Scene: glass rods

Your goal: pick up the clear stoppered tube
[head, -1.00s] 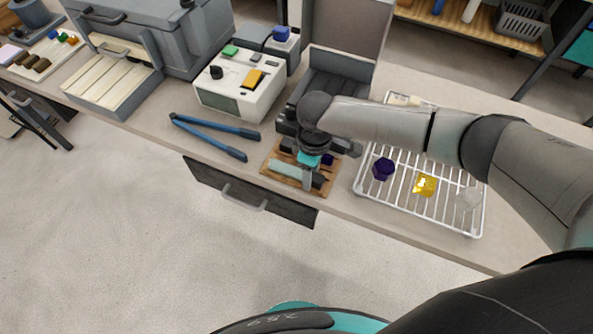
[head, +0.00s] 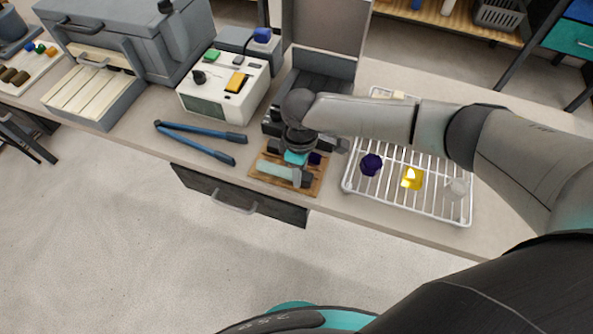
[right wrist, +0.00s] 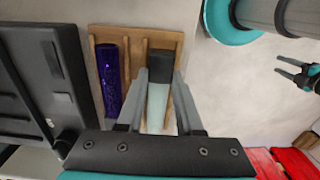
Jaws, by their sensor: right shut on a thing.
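The clear stoppered tube (right wrist: 157,105) is pale, with a black stopper (right wrist: 160,67), and lies along a small wooden rack (right wrist: 177,42). It also shows in the head view (head: 275,170). My right gripper (right wrist: 160,80) reaches down over the rack and is shut on the tube, one finger on each side near the stopper. I cannot tell whether the tube is clear of the rack. The lower end of the tube is hidden by the gripper body. My left gripper (right wrist: 297,73) shows small at the right edge of the right wrist view, its fingers apart and empty.
A dark purple tube (right wrist: 111,75) lies beside the clear one on the rack. A white wire rack (head: 348,185) with purple, yellow and clear pieces stands to the right. Blue-handled tongs (head: 200,142) lie to the left. A grey device (head: 325,45) stands close behind.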

